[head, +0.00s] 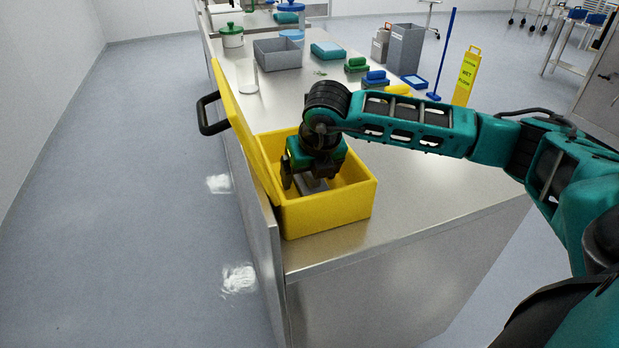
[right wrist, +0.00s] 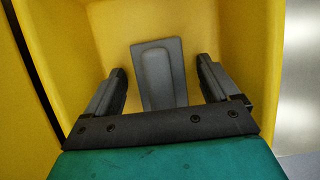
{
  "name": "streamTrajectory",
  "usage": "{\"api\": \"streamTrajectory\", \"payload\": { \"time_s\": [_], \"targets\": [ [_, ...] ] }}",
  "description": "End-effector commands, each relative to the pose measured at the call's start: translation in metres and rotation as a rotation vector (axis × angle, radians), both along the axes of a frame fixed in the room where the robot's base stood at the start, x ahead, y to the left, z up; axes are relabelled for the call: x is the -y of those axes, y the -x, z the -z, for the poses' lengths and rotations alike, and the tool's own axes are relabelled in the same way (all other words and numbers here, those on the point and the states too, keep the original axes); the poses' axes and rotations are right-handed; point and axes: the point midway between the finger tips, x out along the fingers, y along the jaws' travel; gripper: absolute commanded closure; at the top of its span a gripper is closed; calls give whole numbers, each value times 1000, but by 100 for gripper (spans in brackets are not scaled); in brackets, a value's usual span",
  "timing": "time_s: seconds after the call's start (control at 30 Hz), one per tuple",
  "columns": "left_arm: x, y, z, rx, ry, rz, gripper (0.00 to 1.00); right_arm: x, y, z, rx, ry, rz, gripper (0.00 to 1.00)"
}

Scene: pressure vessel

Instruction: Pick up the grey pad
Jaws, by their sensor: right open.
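The grey pad (right wrist: 158,72) lies on the floor of the yellow box (right wrist: 108,35), between and ahead of the two fingers in the right wrist view. In the head view the pad (head: 314,185) shows only in part, under my right gripper. My right gripper (head: 312,183) reaches down into the yellow box (head: 335,212) from above. In the right wrist view the gripper (right wrist: 162,85) is open, with one finger on each side of the pad and a gap to each. Whether the fingertips are at the pad's height is hard to tell. My left gripper is not in view.
The box's yellow lid (head: 238,125) stands open at its left, with a black handle (head: 207,113) beyond. The steel counter (head: 430,205) is clear at right.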

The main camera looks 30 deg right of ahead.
Motion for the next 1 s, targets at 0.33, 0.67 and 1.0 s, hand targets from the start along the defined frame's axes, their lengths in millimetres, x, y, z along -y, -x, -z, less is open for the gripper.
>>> {"api": "streamTrajectory", "payload": {
  "time_s": [0.33,0.67,1.0],
  "targets": [
    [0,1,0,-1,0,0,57,0,0,0,0,-1,0,32],
    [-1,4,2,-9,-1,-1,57,0,0,-1,0,-1,0,63],
    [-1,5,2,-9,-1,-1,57,0,0,-2,1,-1,0,72]
  ]
}}
